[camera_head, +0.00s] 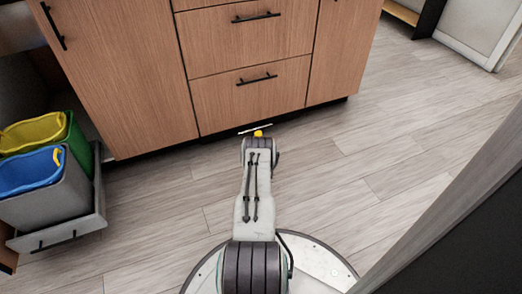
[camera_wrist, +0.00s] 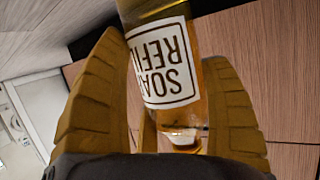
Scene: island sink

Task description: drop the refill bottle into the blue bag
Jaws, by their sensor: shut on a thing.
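The refill bottle (camera_wrist: 165,60) is clear with amber contents and a white label reading "SOAP REFILL" upside down in the wrist view. My gripper (camera_wrist: 160,75) has its two ribbed yellow-brown fingers on either side of it and is shut on it. In the head view my arm reaches forward over the floor, and only a small yellow part of my gripper (camera_head: 258,133) shows past the arm. The bottle cannot be made out there. The blue bag (camera_head: 30,172) lines a grey bin at the left, well to the left of my gripper.
A yellow bag (camera_head: 32,133) lines the bin just behind the blue one. Both bins stand in a pulled-out drawer (camera_head: 60,232) with a dark handle. The wooden cabinet (camera_head: 250,50) is close ahead of my gripper. The floor (camera_head: 340,190) to the right is clear.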

